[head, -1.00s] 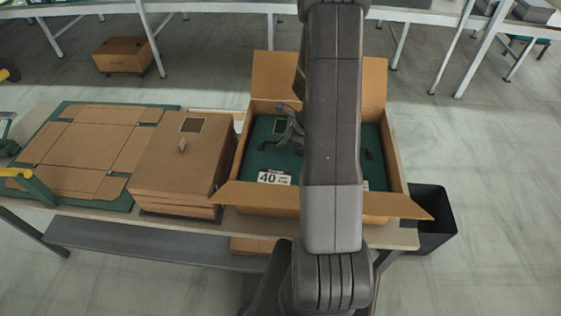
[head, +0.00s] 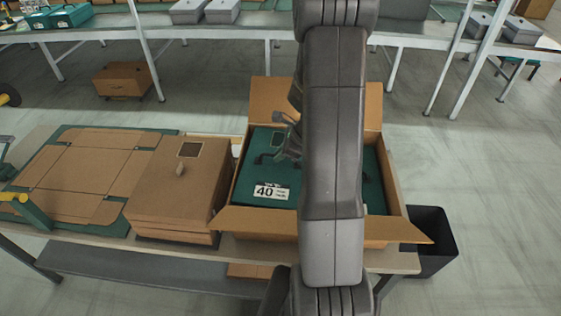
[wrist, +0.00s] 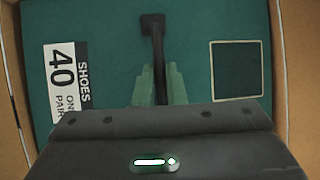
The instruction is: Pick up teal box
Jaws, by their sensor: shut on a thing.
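A teal box (head: 262,178) with a white "40" label sits in an open cardboard carton (head: 272,222) on the table. In the wrist view, the teal box (wrist: 110,30) fills most of the picture, with its label at left and a dark square at right. My gripper (wrist: 158,88) is shut on the dark handle (wrist: 153,35) on top of the box. In the head view, my gripper (head: 284,142) is partly hidden behind my arm, which also covers the carton's middle. More teal surface shows right of my arm.
A closed brown box (head: 170,195) stands directly left of the carton. A flat cardboard blank (head: 85,170) lies further left. A black bin (head: 432,245) stands right of the table. Shelving with several boxes runs along the back.

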